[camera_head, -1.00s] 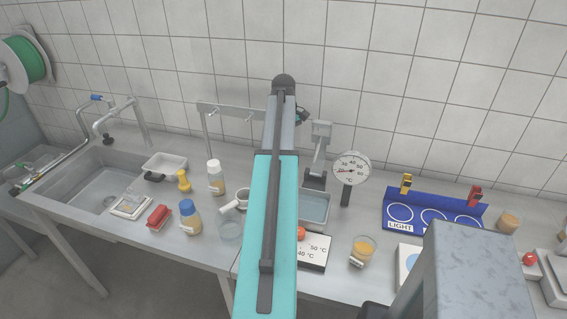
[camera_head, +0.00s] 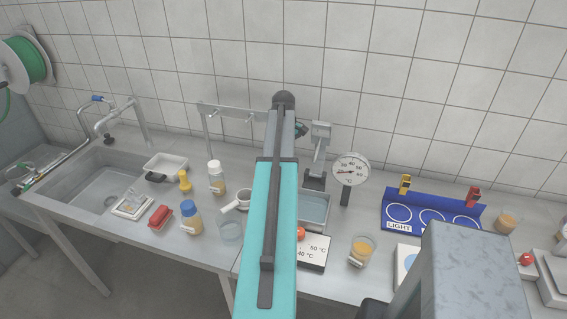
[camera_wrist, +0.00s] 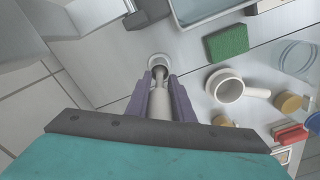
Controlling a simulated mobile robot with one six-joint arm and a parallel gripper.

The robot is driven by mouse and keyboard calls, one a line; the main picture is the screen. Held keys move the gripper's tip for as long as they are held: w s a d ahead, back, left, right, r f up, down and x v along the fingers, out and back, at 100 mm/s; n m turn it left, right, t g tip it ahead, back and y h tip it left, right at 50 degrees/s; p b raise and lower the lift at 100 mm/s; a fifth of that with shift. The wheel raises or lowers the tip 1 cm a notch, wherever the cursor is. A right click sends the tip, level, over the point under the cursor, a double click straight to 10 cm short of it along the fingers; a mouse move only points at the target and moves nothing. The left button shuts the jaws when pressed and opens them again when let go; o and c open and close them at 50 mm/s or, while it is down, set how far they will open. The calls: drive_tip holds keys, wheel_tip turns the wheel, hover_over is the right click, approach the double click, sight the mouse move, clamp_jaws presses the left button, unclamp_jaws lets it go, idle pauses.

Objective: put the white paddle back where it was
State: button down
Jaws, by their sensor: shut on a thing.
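My gripper (camera_wrist: 160,85) shows in the wrist view as two purple fingers. It is shut on a pale shaft (camera_wrist: 159,106), apparently the white paddle's handle. A darker, narrower part of it runs on beyond the fingertips toward a small white round piece (camera_wrist: 160,61); I cannot tell whether that is the paddle's own end or something on the bench. In the head view my arm hides the gripper and the paddle. A grey rail with hooks (camera_head: 232,112) stands behind the bench, left of my arm, partly hidden by it.
A white handled cup (camera_wrist: 228,88) and a green sponge (camera_wrist: 227,42) lie right of the gripper in the wrist view. A water basin (camera_head: 314,209), a dial thermometer (camera_head: 351,170) and a blue rack (camera_head: 432,213) stand right of my arm. Bottles (camera_head: 191,217) stand left.

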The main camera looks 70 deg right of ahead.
drive_tip(key=shift+f, duration=0.15)
drive_tip(key=shift+f, duration=0.15)
drive_tip(key=c, duration=1.5)
unclamp_jaws()
drive_tip(key=shift+c, duration=0.2)
drive_tip(key=shift+r, duration=0.2)
drive_tip(key=shift+r+b, duration=1.55)
drive_tip(key=shift+r, duration=4.4)
